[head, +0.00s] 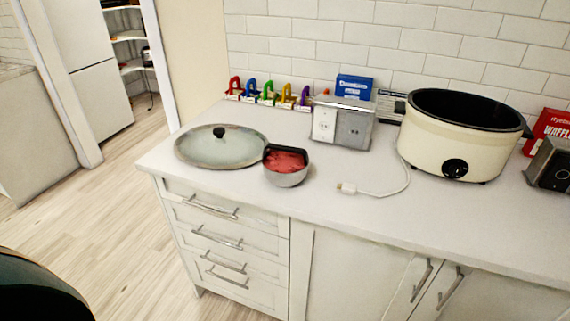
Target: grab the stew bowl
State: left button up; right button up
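The stew bowl (287,179) appears to be the small grey metal bowl with red chunky contents on the white countertop (340,212). It stands upright near the front edge, above the right end of the drawers. A dark piece rises at its back rim. A glass lid (215,148) with a black knob lies flat just left of it, very close to or touching it. Neither of my grippers is in the head view.
A cream slow cooker (439,140) stands right on the counter, with its white cord and plug (365,189) lying right of the bowl. A metal toaster-like box (342,124) stands behind. Drawers (222,240) and cabinet doors are closed. Floor (115,225) at left is clear.

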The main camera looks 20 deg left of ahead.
aim_at(284, 166)
jog(key=j+z, duration=0.1)
jog(key=z, duration=0.75)
jog(key=j+z, duration=0.15)
jog(key=z, duration=0.3)
jog(key=k+j+z, duration=0.2)
jog(key=j+z, duration=0.25)
jog(key=k+j+z, duration=0.25)
jog(key=j+z, duration=0.2)
